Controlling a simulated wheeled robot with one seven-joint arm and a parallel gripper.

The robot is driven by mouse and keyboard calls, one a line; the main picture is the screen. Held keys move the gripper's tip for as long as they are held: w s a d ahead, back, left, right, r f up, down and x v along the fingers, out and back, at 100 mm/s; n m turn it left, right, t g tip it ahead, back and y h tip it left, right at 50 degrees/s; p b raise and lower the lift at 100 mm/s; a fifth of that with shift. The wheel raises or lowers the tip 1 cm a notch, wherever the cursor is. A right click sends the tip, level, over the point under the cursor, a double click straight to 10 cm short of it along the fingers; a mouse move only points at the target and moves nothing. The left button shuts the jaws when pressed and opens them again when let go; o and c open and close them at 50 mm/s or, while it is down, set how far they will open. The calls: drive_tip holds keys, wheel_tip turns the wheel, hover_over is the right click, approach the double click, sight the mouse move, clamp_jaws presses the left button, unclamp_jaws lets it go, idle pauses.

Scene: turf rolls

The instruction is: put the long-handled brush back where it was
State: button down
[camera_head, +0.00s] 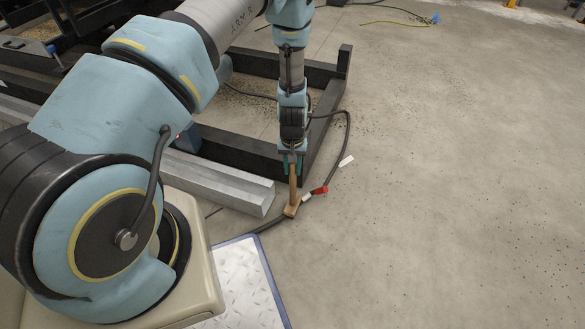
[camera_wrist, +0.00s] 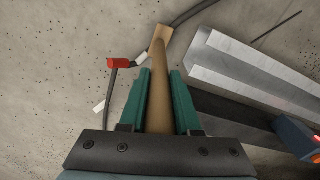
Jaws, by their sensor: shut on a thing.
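My gripper (camera_head: 291,160) points down over the concrete floor and is shut on the long-handled brush (camera_head: 293,185). The brush has a tan wooden handle that hangs down from the jaws to a wider, paler wooden end (camera_head: 291,209). In the wrist view, the green fingers of my gripper (camera_wrist: 160,82) lie on both sides of the brush handle (camera_wrist: 159,62), whose wider end points away. I cannot tell whether that end touches the floor. The handle's upper part is hidden by the gripper.
A grey metal beam (camera_head: 225,180) lies close left of the brush, in front of a dark frame (camera_head: 330,100). A black cable with a red connector (camera_head: 320,190) and a white tag (camera_head: 346,161) runs close by. A blue-edged metal plate (camera_head: 240,280) is nearer. Floor at right is clear.

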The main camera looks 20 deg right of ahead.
drive_tip(key=shift+f, duration=0.15)
drive_tip(key=c, duration=0.6)
unclamp_jaws()
wheel_tip(320, 180, up, 13)
drive_tip(key=p, duration=0.2)
drive_tip(key=shift+a+f+p, duration=0.1)
drive_tip(key=shift+f+p, duration=0.1)
drive_tip(key=shift+p, duration=0.2)
drive_tip(key=w+a+r+n+t, duration=0.1)
drive_tip(key=w+a+r+n, duration=0.2)
drive_tip(key=a+r, duration=1.8)
drive_tip(key=shift+n+t, duration=0.3)
drive_tip(key=shift+n, duration=0.4)
drive_tip(key=s+a+r, duration=0.2)
drive_tip(key=a, duration=0.1)
drive_tip(key=s+a+r, duration=0.2)
drive_tip(key=a, duration=0.1)
drive_tip(key=s+a+r, duration=0.2)
drive_tip(key=r, duration=0.1)
drive_tip(key=shift+s+a, duration=0.3)
drive_tip(key=shift+a, duration=0.1)
